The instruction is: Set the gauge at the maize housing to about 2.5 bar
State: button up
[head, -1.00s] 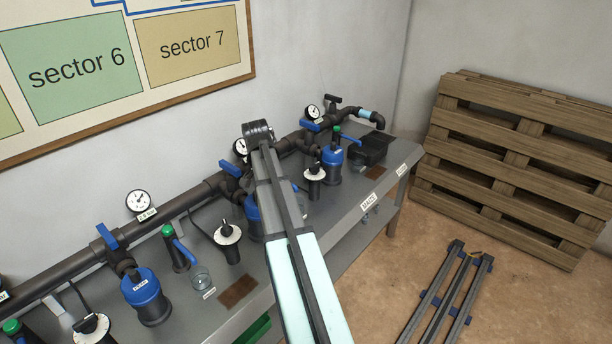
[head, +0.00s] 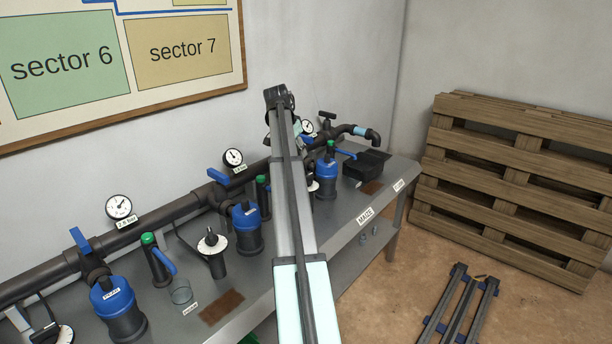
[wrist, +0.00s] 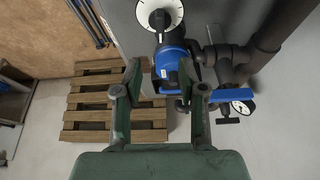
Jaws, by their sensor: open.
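The MAIZE label (head: 365,214) is on the bench's front edge. The blue-topped housing (head: 326,180) nearest behind it is likely the maize one. A white dial with a black knob (head: 313,187) is mostly hidden by my arm. In the wrist view, my gripper (wrist: 160,77) is open and empty. A blue housing (wrist: 171,62) shows beyond and between its fingertips, with a white dial (wrist: 160,14) above and a gauge (wrist: 240,107) at right. The head view hides my gripper.
A blue lever (wrist: 228,95) lies close right of the fingers in the wrist view. Other housings (head: 246,228), a gauge (head: 233,157) and a dial (head: 212,241) stand left along the bench. A black box (head: 364,168) sits at right.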

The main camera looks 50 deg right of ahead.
aim_at(308, 176)
jog(key=p+x, duration=0.1)
jog(key=x, duration=1.1)
jog(key=shift+s+d+f, duration=0.1)
jog(key=shift+d+f, duration=0.05)
jog(key=shift+f, duration=0.2)
grip_shut()
